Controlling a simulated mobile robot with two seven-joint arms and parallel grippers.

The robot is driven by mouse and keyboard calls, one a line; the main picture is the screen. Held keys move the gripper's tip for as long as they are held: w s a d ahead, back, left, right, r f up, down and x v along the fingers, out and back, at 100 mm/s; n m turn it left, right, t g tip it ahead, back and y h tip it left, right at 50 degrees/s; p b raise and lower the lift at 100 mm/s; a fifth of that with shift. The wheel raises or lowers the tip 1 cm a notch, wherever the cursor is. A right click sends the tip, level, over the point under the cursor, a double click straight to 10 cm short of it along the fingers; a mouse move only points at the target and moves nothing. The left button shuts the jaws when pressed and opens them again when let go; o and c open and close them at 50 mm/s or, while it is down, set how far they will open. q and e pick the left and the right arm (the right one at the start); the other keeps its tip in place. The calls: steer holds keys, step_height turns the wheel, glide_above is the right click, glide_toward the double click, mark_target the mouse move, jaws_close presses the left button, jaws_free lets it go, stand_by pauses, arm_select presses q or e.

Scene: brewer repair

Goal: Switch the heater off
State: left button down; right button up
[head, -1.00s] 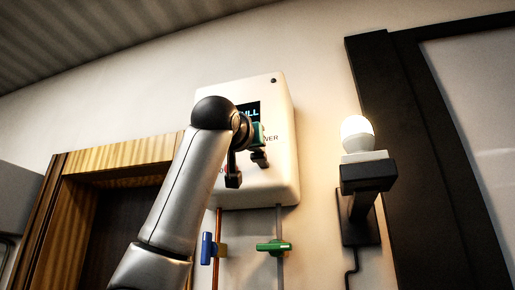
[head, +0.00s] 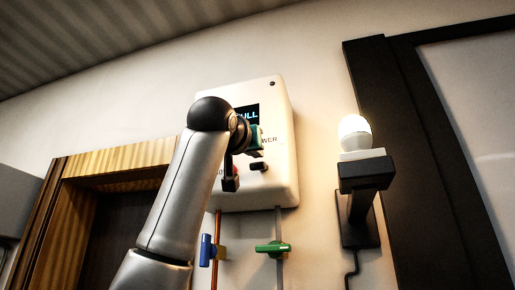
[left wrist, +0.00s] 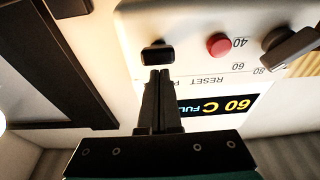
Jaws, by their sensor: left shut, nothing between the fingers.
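The heater is a cream wall box (head: 285,185) with a lit display (head: 253,113); the left wrist view shows it upside down, its display (left wrist: 230,104) reading 60 C and FULL. The dark power switch (head: 260,167) sits low on its front and also shows in the left wrist view (left wrist: 157,53). My left gripper (left wrist: 158,76) is shut and empty, its tips close to the switch; I cannot tell if they touch. In the head view the gripper (head: 257,152) is just above the switch, partly behind my arm. I cannot read the switch's position. My right gripper is not in view.
A red reset button (left wrist: 218,45) and a dark dial (left wrist: 290,46) sit beside the switch. Below the box are a blue valve (head: 207,250) and a green valve (head: 273,248) on pipes. A lit bulb (head: 355,132) on a black wall bracket stands out at right.

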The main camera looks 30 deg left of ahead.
arm_select(q)
steer(key=s+d+b, duration=0.2)
steer(key=s, duration=0.6)
steer(key=shift+s+r+b, duration=0.2)
steer(key=shift+r+b, duration=0.1)
steer(key=shift+b, duration=0.1)
stand_by(0.6)
